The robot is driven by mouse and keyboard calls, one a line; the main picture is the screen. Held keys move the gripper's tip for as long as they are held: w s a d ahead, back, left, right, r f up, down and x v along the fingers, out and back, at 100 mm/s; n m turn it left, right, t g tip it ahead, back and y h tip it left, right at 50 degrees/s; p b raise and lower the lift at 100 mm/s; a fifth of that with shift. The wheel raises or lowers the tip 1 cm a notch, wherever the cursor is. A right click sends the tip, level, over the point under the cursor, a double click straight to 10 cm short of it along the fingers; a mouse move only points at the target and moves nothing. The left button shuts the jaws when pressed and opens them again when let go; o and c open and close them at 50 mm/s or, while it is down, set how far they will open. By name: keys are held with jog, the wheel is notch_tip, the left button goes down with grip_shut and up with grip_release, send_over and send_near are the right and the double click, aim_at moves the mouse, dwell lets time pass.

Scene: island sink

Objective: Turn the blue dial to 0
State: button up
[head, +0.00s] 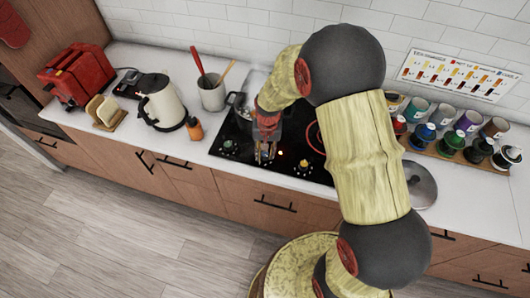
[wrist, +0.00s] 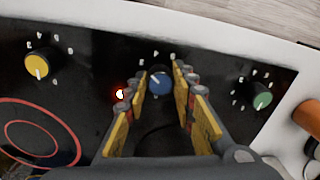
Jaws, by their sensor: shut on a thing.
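The blue dial (wrist: 159,84) is on the black cooktop panel in the wrist view, with a pale pointer line slanting to the upper left. Small pale marks surround it, too small to read. My gripper (wrist: 161,81) has one finger on each side of the dial and is shut on it. In the head view my gripper (head: 265,152) reaches down to the front edge of the cooktop (head: 245,163). The dial is hidden there behind the fingers.
A yellow dial (wrist: 37,66) and a green dial (wrist: 262,100) flank the blue one. A red light (wrist: 120,94) glows beside my left finger. A pot (head: 240,104) stands on the cooktop behind.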

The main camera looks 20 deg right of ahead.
jog(key=n, duration=1.2)
jog(key=shift+w+d+n, duration=0.1)
jog(key=shift+n, duration=0.3)
jog(key=n, duration=0.6)
jog(key=shift+w+g, duration=0.1)
jog(key=shift+g, duration=0.2)
jog(key=n+p, duration=0.1)
jog(key=n, duration=0.5)
jog(key=shift+n+h, duration=0.3)
jog(key=shift+n, duration=0.1)
jog(key=o, duration=1.1)
jog(key=shift+c, duration=0.2)
jog(key=shift+o, duration=0.5)
